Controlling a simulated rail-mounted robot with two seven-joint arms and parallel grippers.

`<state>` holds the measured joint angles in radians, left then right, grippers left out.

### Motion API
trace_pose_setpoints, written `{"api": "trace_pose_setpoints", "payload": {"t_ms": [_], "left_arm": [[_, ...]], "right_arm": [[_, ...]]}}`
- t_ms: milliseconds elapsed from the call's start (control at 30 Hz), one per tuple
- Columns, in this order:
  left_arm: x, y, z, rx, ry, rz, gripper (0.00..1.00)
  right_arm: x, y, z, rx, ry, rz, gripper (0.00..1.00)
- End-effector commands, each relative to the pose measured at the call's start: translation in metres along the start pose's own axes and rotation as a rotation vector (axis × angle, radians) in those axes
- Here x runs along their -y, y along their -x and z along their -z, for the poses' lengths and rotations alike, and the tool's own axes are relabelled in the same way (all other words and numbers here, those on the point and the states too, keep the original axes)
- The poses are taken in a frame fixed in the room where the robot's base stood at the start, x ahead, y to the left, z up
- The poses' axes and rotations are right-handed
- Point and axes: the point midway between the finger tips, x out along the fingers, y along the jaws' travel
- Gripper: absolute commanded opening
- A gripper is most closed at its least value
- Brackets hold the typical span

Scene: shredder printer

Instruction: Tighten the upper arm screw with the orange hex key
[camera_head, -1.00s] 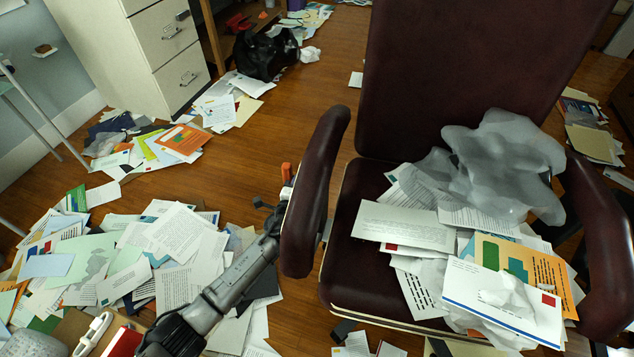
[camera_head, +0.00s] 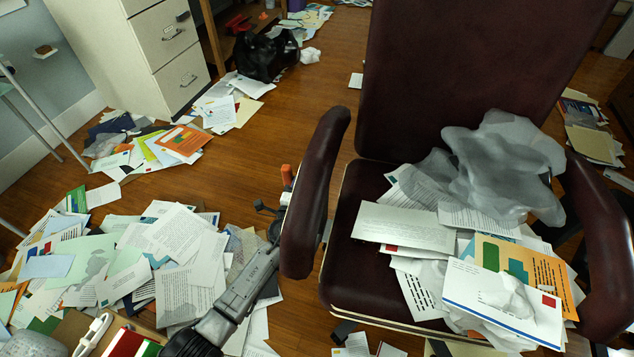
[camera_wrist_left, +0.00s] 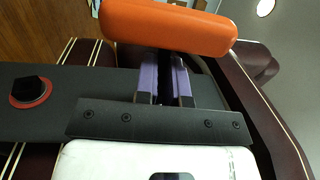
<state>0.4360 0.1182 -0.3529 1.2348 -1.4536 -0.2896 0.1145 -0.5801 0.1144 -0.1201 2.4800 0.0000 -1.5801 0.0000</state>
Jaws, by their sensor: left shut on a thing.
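The orange hex key (camera_wrist_left: 168,28) shows as a thick orange handle across the top of the left wrist view; its tip is out of sight. My left gripper (camera_wrist_left: 165,82), with purple finger pads, is shut on it. In the head view the orange handle (camera_head: 287,176) peeks out left of the chair's left armrest (camera_head: 315,190), and this armrest partly hides my gripper. In the left wrist view, a dark flat bar carries a black round screw-like part with a red ring (camera_wrist_left: 30,90), left of my fingers. I cannot tell whether the key touches any screw. My right gripper is not in view.
The dark red office chair (camera_head: 450,70) holds papers and a crumpled grey translucent bag (camera_head: 500,165). Papers (camera_head: 150,250) litter the floor at left. A white drawer cabinet (camera_head: 165,50) and a black bag (camera_head: 265,55) stand behind. Bare wooden floor lies between cabinet and chair.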

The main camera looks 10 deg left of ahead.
Motion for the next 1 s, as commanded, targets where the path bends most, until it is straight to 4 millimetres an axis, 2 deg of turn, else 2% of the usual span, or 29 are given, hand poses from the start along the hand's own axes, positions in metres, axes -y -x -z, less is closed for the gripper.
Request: {"api": "trace_pose_setpoints", "payload": {"t_ms": [467, 1000], "left_arm": [[0.0009, -0.0010, 0.0001, 0.006, -0.004, 0.032, 0.00], [-0.0028, -0.0012, 0.0014, -0.002, -0.004, 0.253, 0.00]], "right_arm": [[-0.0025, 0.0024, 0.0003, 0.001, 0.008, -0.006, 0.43], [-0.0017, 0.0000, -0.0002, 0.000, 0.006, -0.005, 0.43]]}}
